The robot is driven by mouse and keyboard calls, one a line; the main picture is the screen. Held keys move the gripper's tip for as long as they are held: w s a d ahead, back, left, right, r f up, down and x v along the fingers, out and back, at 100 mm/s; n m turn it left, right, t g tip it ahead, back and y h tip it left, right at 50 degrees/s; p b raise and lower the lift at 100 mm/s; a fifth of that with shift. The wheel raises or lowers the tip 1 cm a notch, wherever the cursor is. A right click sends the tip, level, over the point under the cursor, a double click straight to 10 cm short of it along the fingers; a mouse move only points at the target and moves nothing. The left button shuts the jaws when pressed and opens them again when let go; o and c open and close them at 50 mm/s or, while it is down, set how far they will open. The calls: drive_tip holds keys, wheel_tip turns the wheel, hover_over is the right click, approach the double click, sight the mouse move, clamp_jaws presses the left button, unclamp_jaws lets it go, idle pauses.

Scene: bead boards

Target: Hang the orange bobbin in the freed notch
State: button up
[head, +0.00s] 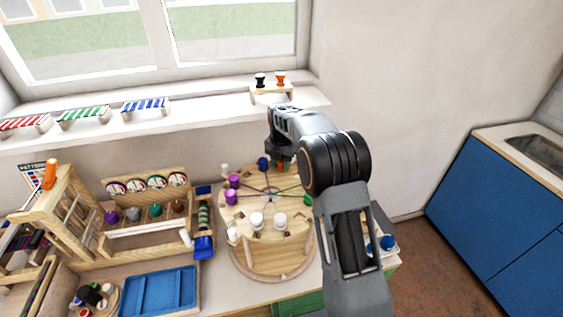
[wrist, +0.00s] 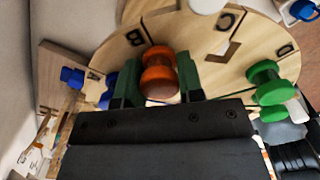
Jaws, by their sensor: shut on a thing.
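My gripper (wrist: 160,88) is shut on an orange bobbin (wrist: 160,72), with one dark green finger on each side of it. In the head view the bobbin (head: 283,167) shows just below my gripper, at the far rim of the round wooden board (head: 246,205). In the wrist view it is beside the letter B; I cannot tell whether it touches the board or sits in a notch. An empty-looking angular notch (wrist: 234,48) shows by the letter C. A green bobbin (wrist: 267,82) is by the letter D. A blue bobbin (head: 263,163) is left of my gripper.
Purple bobbins (head: 232,189) and white bobbins (head: 257,220) are on the round board. A small rack (head: 270,92) on the windowsill holds a black and another orange bobbin (head: 280,77). A blue tray (head: 158,291) and wooden racks stand left. My arm hides the board's right side.

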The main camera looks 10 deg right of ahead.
drive_tip(key=o, duration=0.7)
drive_tip(key=shift+f, duration=0.1)
